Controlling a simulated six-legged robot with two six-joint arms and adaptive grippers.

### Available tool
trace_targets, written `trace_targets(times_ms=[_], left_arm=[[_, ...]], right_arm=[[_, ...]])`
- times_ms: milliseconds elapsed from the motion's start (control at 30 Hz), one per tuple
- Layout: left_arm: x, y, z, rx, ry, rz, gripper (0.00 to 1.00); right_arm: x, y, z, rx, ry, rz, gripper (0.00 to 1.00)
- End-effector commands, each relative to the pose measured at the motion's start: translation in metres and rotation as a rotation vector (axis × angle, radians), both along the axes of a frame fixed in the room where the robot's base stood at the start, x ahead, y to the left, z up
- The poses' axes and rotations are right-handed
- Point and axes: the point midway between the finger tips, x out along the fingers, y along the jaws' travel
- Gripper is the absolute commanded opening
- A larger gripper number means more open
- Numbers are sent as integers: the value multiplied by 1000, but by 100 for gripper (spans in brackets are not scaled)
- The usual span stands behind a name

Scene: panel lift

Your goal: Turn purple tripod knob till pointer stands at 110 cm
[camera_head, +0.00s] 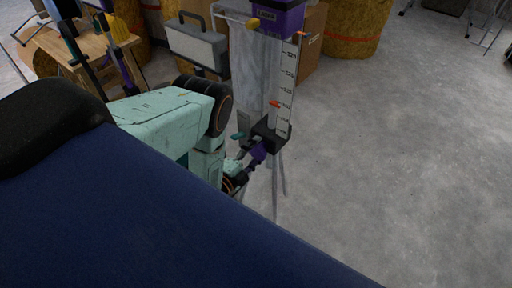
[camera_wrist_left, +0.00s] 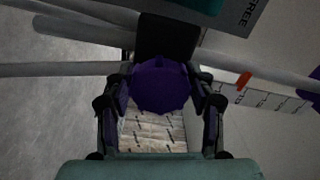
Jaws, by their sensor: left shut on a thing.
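The purple tripod knob (camera_wrist_left: 160,85) sits between the two fingers of my left gripper (camera_wrist_left: 160,100) in the left wrist view. The fingers are shut on it from both sides. In the head view my left gripper (camera_head: 238,178) reaches the lower part of the tripod from the left, and the knob is mostly hidden there. The white scale (camera_head: 288,85) stands upright above the black tripod clamp (camera_head: 270,136). An orange pointer (camera_head: 275,104) is beside the lower part of the scale; its exact reading is too small to tell. My right gripper is not in view.
The tripod's thin grey legs (camera_head: 274,190) spread below the clamp. A purple laser head (camera_head: 275,18) is on top. The floor to the right is clear.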

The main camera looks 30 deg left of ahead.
Motion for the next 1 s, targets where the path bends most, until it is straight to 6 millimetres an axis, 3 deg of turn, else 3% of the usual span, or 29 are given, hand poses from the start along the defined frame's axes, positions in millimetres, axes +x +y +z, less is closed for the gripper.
trace_targets(times_ms=[600, 1000], left_arm=[[1, 0, 5, 546, -45, 1, 24], [1, 0, 6, 732, -60, 3, 24]], right_arm=[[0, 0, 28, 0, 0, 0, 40], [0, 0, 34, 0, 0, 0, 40]])
